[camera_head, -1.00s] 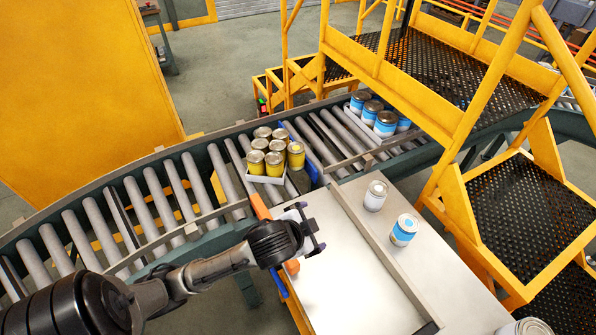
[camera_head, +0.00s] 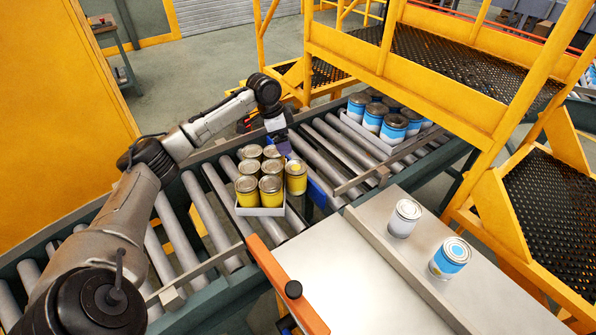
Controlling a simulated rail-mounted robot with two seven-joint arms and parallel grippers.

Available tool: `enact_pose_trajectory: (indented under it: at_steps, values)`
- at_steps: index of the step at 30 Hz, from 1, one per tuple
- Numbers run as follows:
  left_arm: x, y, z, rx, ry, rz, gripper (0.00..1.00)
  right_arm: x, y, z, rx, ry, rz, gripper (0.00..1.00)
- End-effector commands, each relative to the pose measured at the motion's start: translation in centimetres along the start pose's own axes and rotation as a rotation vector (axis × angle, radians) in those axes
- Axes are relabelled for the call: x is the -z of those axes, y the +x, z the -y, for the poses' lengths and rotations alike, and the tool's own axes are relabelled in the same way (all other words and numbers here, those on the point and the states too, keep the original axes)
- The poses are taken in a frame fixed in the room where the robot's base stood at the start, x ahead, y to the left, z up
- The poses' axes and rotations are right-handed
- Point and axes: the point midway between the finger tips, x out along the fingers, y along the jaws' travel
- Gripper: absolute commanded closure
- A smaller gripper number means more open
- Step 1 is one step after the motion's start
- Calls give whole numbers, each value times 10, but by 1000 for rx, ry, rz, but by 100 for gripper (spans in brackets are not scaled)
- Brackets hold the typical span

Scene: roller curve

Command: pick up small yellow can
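Several yellow cans with metal lids (camera_head: 246,190) stand grouped in a white tray (camera_head: 262,211) on the roller conveyor. One brighter yellow can (camera_head: 296,179) stands at the right side of the group, by the tray's right edge. I cannot tell whether it is inside the tray. My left arm reaches over the conveyor from the left. My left gripper (camera_head: 283,142) points down just behind the yellow cans, close to the brighter one in the picture. Its fingertips are small and partly hidden, so its opening and any contact are unclear. My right gripper is out of view.
Another white tray (camera_head: 366,138) with several blue-and-white cans stands farther right on the rollers. A white can (camera_head: 405,218) and a blue-and-white can (camera_head: 450,257) stand on the metal table (camera_head: 350,270). A blue bar (camera_head: 317,188) stands right of the yellow cans. Yellow stairs rise at right.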

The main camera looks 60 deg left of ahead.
Motion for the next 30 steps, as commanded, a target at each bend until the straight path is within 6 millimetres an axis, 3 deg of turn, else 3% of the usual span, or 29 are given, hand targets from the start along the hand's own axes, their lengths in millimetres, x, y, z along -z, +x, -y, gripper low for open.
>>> enact_pose_trajectory:
  at_steps: [7, 15, 21, 30]
  values:
    - [2, 12, -4, -17, 131, -6, 0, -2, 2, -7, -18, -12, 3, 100]
    - [2, 58, -5, -17, 135, -7, 0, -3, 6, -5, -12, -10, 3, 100]
    - [3, 80, -5, -15, 134, -7, 0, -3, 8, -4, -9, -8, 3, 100]
    - [3, 91, -5, -14, 134, -7, 0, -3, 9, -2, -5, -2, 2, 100]
